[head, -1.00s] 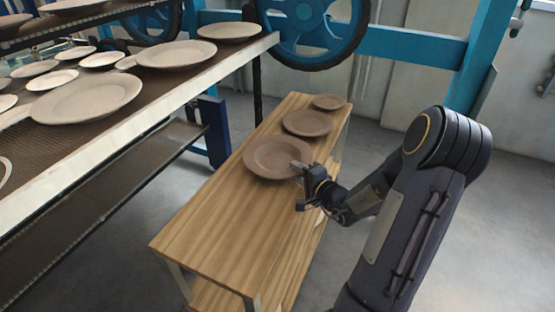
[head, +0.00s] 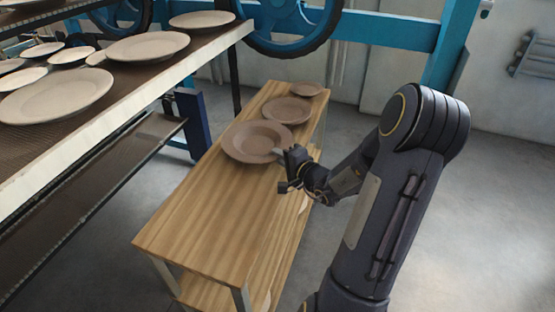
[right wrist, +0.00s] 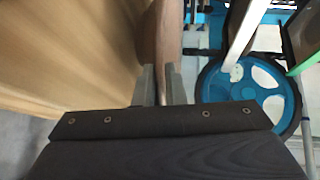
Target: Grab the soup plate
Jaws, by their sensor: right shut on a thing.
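The soup plate (head: 255,140), brown with a wide rim and sunken middle, is the nearest and largest of the plates on the wooden table. My right gripper (head: 280,153) is shut on its right rim. The plate looks raised slightly off the tabletop. In the right wrist view the plate (right wrist: 159,45) shows edge-on between the two fingers (right wrist: 158,85). A medium brown plate (head: 287,108) and a small brown plate (head: 306,89) lie behind it. My left gripper is out of view.
The wooden table (head: 195,225) is bare in front of the plates. A dryer rack (head: 140,83) with several pale plates stands at the left. A blue wheel (head: 290,25) is behind the table. Floor is open to the right.

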